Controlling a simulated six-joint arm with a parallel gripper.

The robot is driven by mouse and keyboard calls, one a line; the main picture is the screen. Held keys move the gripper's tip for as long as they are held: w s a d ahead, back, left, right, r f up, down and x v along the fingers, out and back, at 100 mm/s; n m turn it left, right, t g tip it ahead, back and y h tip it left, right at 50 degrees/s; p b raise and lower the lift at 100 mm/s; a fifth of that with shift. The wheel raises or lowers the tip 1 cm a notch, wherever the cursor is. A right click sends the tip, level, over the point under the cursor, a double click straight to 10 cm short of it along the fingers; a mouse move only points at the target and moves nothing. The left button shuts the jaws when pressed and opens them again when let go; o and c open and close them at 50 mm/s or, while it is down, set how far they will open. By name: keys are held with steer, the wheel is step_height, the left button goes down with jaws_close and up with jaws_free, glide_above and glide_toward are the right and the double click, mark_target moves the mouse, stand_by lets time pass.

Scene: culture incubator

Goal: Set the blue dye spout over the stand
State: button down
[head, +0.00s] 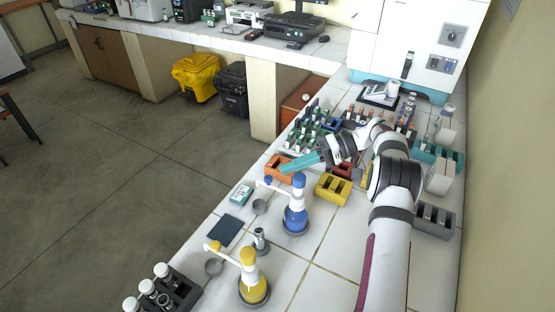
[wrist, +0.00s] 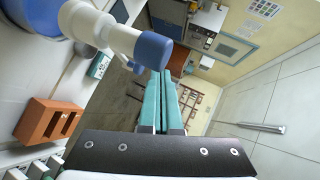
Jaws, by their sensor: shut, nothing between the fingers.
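The blue dye dispenser (head: 296,216) stands upright on the tiled bench, with a white neck. Its white spout arm points left and ends in a blue tip (head: 262,183). Contact with the spout cannot be told.
A yellow dispenser (head: 253,288) and a small vial (head: 260,237) stand nearer. An orange rack (head: 275,172) and a yellow rack (head: 333,190) lie close to my gripper. A teal box (head: 241,194) and dark pad (head: 224,231) lie by the bench's left edge.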

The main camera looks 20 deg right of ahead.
mark_target(279, 190)
steer(key=s+d+f+m+t, duration=0.1)
steer(key=d+m+t, duration=0.4)
steer(key=d, duration=0.6)
steer(key=shift+s+d+f+t+y, duration=0.25)
steer(key=shift+d+f+t+y, duration=0.05)
steer(key=shift+f+t, duration=0.3)
steer(key=s+a+x, duration=0.1)
steer(key=s+x, duration=0.1)
steer(key=x, duration=1.1)
steer(key=shift+s+a, duration=0.15)
steer(key=shift+s, duration=0.15)
